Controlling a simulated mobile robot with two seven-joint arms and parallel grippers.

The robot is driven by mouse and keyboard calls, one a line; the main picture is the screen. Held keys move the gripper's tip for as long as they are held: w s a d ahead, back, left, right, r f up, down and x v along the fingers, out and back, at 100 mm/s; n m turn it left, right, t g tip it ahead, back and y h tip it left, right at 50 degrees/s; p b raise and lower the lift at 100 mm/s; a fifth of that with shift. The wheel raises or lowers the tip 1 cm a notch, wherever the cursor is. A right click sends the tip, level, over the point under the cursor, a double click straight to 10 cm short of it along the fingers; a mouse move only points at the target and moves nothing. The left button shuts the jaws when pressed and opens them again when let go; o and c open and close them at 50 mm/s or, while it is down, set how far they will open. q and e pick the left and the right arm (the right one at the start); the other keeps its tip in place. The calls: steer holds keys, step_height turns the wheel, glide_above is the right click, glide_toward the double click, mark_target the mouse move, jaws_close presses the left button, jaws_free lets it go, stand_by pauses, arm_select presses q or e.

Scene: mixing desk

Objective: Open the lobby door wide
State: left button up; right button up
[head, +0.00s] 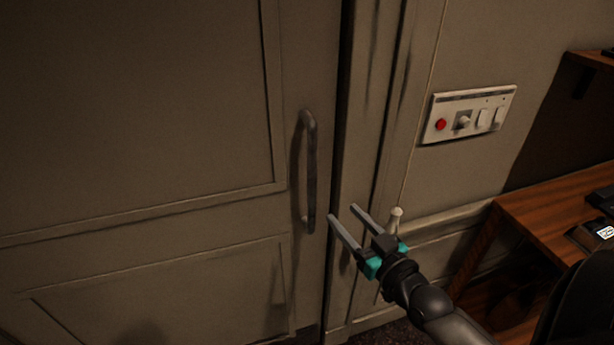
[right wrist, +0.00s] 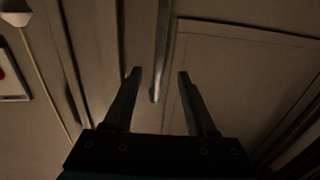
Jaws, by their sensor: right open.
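The lobby door (head: 140,110) is a beige panelled door filling the left of the head view. A dark upright gap runs along its right edge; I cannot tell whether it is shut or slightly ajar. A grey vertical bar handle (head: 309,170) is near that edge. My right gripper (head: 343,212) is open and empty, with its fingertips just right of the handle's lower end. In the right wrist view, the handle (right wrist: 161,50) lines up between the open fingers (right wrist: 160,73), seemingly beyond their tips. My left gripper is not in view.
Right of the door frame, a wall plate (head: 468,113) carries a red button and switches. A wooden desk (head: 550,212) stands at the right, with dark items on it. A pale knob-like thing (head: 396,214) shows just behind my right gripper.

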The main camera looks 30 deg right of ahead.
mark_target(314, 183)
steer(key=w, duration=1.4)
steer(key=shift+w+d, duration=0.2)
steer(key=shift+d, duration=0.1)
steer(key=shift+c, duration=0.2)
jaws_close()
stand_by(0.9)
